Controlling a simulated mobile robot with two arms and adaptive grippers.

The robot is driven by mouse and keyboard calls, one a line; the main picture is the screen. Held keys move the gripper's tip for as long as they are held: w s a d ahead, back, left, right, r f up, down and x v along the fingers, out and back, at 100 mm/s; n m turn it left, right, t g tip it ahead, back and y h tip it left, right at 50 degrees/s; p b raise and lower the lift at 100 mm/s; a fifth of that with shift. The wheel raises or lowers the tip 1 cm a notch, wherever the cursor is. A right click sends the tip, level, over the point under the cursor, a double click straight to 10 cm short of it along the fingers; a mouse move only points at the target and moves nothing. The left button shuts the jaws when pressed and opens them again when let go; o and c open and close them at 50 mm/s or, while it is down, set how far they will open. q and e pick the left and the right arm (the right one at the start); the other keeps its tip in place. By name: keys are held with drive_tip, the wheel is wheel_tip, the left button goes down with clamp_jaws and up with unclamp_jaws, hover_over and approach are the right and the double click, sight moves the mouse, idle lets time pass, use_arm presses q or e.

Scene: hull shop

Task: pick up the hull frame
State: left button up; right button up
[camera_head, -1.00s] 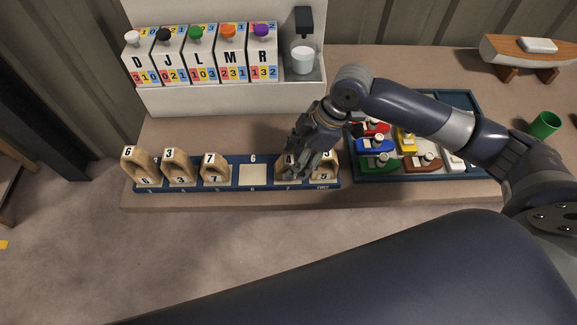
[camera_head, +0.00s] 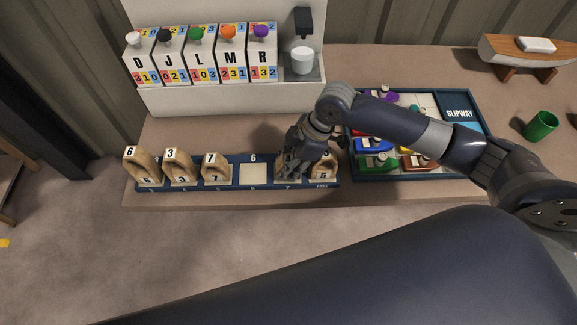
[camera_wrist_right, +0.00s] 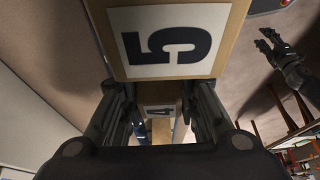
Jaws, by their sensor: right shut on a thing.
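The hull frames are wooden arches with number plates, standing in a dark blue rack (camera_head: 253,187). My right gripper (camera_head: 290,170) is over the second slot from the right in the head view and largely hides the frame there. In the right wrist view a frame with a plate marked 4 (camera_wrist_right: 160,111) sits between the fingers of my right gripper (camera_wrist_right: 160,125), which is shut on it. I cannot tell whether it is clear of its slot. The frame marked 5 (camera_head: 323,170) stands just right of it. My left gripper (camera_wrist_right: 268,42) shows at the right wrist view's edge, fingers apart, empty.
Frames marked 6 (camera_head: 145,168), 3 (camera_head: 180,168) and 7 (camera_head: 214,168) stand at the rack's left; the slot beside them is empty. A slipway tray (camera_head: 460,114) with small boats lies at right. A white dispenser (camera_head: 225,98) stands behind. A green cup (camera_head: 541,126) is farther right.

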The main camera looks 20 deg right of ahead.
sight(287, 158)
drive_tip(key=shift+r, duration=0.55)
wheel_tip(287, 158, up, 3)
drive_tip(key=shift+w+f+b, duration=0.1)
drive_tip(key=shift+f+b, duration=0.1)
drive_tip(key=shift+b, duration=0.35)
drive_tip(key=s+d+r+b, duration=0.1)
drive_tip(key=s+b, duration=0.1)
drive_tip(key=s, duration=1.4)
drive_tip(key=shift+d+r, duration=0.15)
drive_tip(key=shift+d, duration=0.2)
wheel_tip(287, 158, up, 7)
drive_tip(key=p, duration=0.8)
